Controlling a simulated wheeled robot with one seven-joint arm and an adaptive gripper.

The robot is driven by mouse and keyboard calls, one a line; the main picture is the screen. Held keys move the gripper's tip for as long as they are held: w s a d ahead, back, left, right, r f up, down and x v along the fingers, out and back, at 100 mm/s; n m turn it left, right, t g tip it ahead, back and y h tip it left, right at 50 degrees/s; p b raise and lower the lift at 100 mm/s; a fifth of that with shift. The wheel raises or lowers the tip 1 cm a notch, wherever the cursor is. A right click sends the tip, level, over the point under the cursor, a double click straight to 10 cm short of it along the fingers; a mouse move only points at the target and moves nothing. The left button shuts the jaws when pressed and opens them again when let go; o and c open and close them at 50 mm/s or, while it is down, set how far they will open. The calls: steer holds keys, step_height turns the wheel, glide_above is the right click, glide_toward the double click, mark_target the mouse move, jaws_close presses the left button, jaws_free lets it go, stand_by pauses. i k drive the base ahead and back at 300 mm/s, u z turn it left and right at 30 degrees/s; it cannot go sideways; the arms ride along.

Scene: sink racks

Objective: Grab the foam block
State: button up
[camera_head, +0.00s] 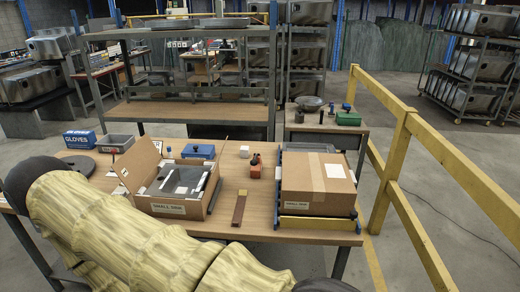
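No block is clearly marked as foam. A small white cube (244,151) that could be the foam block lies on the wooden workbench (270,230), behind the middle of the bench. An open cardboard box (176,207) to its left holds grey, white and black pieces that I cannot tell apart. My arm, in a pale yellow sleeve, fills the lower left and hides part of the bench. My gripper is out of view.
A closed cardboard box (318,177) stands on the bench's right side. A brown strip (239,212), a small orange-red item (255,170), a blue case (198,151), a grey bin (116,143) and a blue gloves box (80,138) also lie there. A yellow railing (391,165) runs along the right.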

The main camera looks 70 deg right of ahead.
mark_target(245, 151)
steer(key=z, duration=1.45)
